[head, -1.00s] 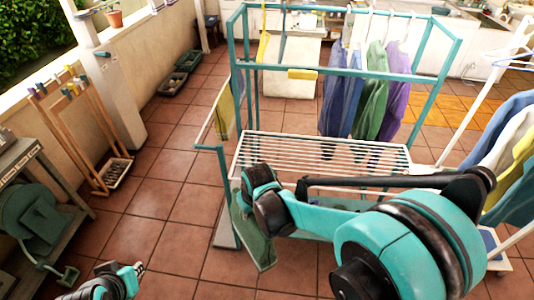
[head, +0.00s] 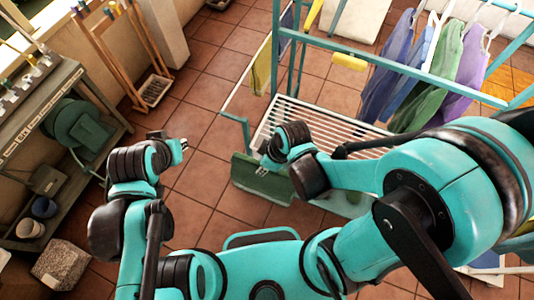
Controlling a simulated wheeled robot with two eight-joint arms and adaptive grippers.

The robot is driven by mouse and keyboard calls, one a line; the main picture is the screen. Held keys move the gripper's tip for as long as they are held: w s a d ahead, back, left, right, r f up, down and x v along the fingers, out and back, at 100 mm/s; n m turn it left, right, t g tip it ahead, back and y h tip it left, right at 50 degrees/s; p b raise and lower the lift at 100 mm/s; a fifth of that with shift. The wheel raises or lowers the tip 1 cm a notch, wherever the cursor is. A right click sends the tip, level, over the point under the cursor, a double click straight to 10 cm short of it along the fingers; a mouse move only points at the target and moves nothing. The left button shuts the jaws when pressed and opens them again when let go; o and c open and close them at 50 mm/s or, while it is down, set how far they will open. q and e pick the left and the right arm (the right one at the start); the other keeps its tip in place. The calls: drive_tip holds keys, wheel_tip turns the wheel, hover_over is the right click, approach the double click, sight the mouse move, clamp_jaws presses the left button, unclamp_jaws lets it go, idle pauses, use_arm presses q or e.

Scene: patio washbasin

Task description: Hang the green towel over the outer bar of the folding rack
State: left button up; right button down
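The teal folding rack (head: 278,52) stands right of centre with a white slatted shelf (head: 310,117) and a side bar (head: 246,88) on its left. A green towel (head: 240,180) hangs low by the rack's left end. My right gripper (head: 262,168) is at this towel, its fingertips overlapping it in the picture. Whether they grip it is unclear. My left gripper (head: 182,146) is left of the towel, apart from it, over the floor, with no cloth visible at it. Its finger gap is too small to read. My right arm hides part of the rack.
A yellow-green cloth (head: 261,68) hangs at the rack's left side. Purple, blue and green garments (head: 440,80) hang on hangers at the right. A grey workbench (head: 35,110) with a green reel stands at the left, a stone block (head: 60,266) below. Tiled floor lies between.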

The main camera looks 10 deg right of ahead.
drive_tip(key=w+d+f+b, duration=0.1)
drive_tip(key=w+d+b, duration=0.2)
drive_tip(key=w+d, duration=0.3)
drive_tip(key=shift+w+d, duration=0.4)
drive_tip(key=shift+w, duration=2.05)
drive_tip(key=shift+w+d+b, duration=0.2)
drive_tip(key=shift+w+d, duration=0.4)
drive_tip(key=shift+w, duration=0.3)
drive_tip(key=shift+w+d+b, duration=0.2)
drive_tip(key=shift+w+d, duration=0.35)
drive_tip(key=shift+w, duration=0.3)
drive_tip(key=shift+f, duration=0.1)
